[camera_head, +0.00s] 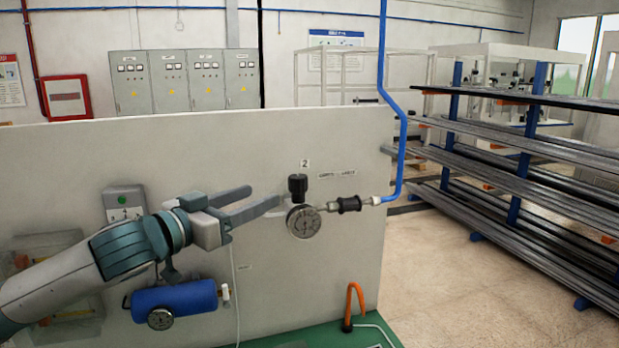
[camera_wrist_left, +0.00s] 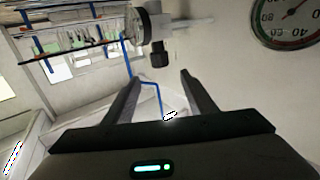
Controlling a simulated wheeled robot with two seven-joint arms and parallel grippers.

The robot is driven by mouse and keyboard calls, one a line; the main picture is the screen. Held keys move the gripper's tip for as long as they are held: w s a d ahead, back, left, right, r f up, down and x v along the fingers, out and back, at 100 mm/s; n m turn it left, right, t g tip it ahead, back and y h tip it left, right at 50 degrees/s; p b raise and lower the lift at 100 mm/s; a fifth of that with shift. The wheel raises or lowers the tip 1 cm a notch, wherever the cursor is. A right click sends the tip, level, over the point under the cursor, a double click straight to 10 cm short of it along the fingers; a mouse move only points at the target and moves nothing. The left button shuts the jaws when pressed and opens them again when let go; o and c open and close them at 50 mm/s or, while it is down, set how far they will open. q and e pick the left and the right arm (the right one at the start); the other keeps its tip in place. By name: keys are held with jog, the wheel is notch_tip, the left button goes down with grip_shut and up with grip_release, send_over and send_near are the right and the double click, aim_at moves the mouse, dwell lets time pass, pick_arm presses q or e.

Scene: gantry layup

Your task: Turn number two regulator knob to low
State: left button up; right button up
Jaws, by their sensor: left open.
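The number two regulator has a black knob (camera_head: 297,185) on top, under a "2" label (camera_head: 304,163), and a round dial gauge (camera_head: 303,221) in front. It sits on the pale panel in the head view. My left gripper (camera_head: 265,198) is open and empty just left of the knob, its fingers pointing towards it. In the left wrist view, the black knob (camera_wrist_left: 160,54) appears between and beyond the open fingertips of my gripper (camera_wrist_left: 159,76), not gripped. The knob's setting marks are too small to read. My right gripper is in neither view.
A blue tank (camera_head: 175,298) with its own gauge is below my left arm. A grey box (camera_head: 124,201) is on the panel (camera_head: 350,140) at left. A black fitting (camera_head: 349,204) and blue pipe (camera_head: 402,140) are right of the regulator. An orange hook-shaped part (camera_head: 355,299) stands lower right.

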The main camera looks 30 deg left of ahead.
aim_at(292, 181)
pick_arm(q)
jog(key=shift+w, duration=0.2)
jog(key=shift+w+d+r+p, duration=0.1)
jog(key=shift+w+d+p, duration=0.1)
jog(key=shift+w+p, duration=1.35)
jog(key=shift+w+d+p, duration=0.15)
jog(key=shift+w+p, duration=0.75)
jog(key=shift+w, duration=1.25)
jog(key=shift+w+d+p, duration=0.2)
jog(key=shift+w+p, duration=0.3)
jog(key=shift+w, duration=0.1)
jog(key=w+p, duration=0.1)
jog(key=w, duration=0.1)
jog(key=w+p, duration=0.2)
jog(key=w, duration=0.1)
jog(key=w+p, duration=0.1)
jog(key=w, duration=0.1)
jog(key=shift+w+d+p, duration=0.15)
jog(key=shift+d+p, duration=0.15)
jog(key=shift+d, duration=0.1)
jog(key=shift+w+d+f, duration=0.1)
jog(key=shift+w+f, duration=0.1)
jog(key=shift+w, duration=0.4)
